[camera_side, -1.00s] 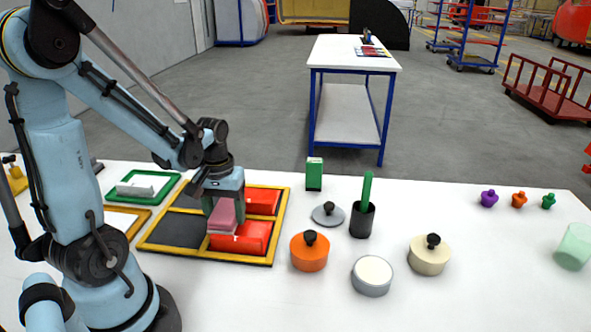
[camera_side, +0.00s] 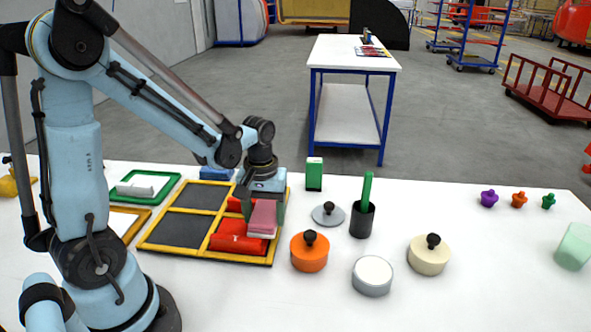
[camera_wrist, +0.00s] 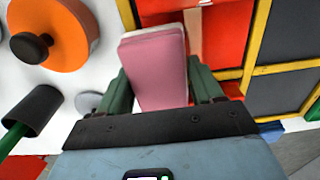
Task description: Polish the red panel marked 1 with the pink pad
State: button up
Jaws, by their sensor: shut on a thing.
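My gripper (camera_side: 264,212) is shut on the pink pad (camera_side: 262,219), a pink block with a pale lower layer. The pad is at the right end of the front red panel (camera_side: 232,240), low over it; I cannot tell if they touch. A second red panel (camera_side: 234,204) lies behind, partly hidden by my gripper. I cannot read a number on either panel. In the wrist view the pad (camera_wrist: 155,75) sits between my green fingers and hides part of the red surface (camera_wrist: 228,32) beyond it.
A yellow frame (camera_side: 165,246) borders the panels and dark grey cells. Right of it stand an orange lidded pot (camera_side: 309,255), a grey disc with a knob (camera_side: 328,216), a black cup (camera_side: 362,222) and a green box (camera_side: 314,175).

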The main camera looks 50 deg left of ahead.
aim_at(267, 212)
jog(key=shift+w+d+r, duration=0.2)
jog(key=shift+r, duration=0.05)
jog(key=shift+f, duration=0.15)
jog(key=shift+r, duration=3.2)
jog(key=shift+f, duration=0.15)
